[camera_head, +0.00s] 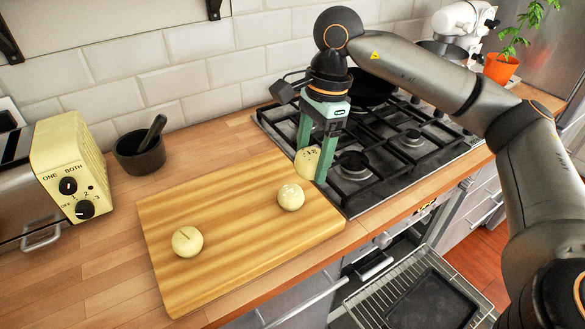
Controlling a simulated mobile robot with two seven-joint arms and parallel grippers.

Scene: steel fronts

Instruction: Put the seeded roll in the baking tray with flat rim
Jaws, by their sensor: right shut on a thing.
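My right gripper (312,165) points down and is shut on the seeded roll (307,161), a pale round roll with dark specks. The gripper holds it near the board's back right corner, by the left edge of the hob. The gap under the roll is hard to judge. The dark baking tray (432,302) lies on a wire rack low at the bottom right, in front of the counter; its near part is cut off by the picture edge. My left gripper is not in view.
A wooden board (225,217) bears a roll with a whitish top (291,197) and a slashed roll (187,241). A black gas hob (410,138), a mortar with pestle (140,153) and a cream toaster (72,168) stand around it. The wire rack (362,303) juts below the counter edge.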

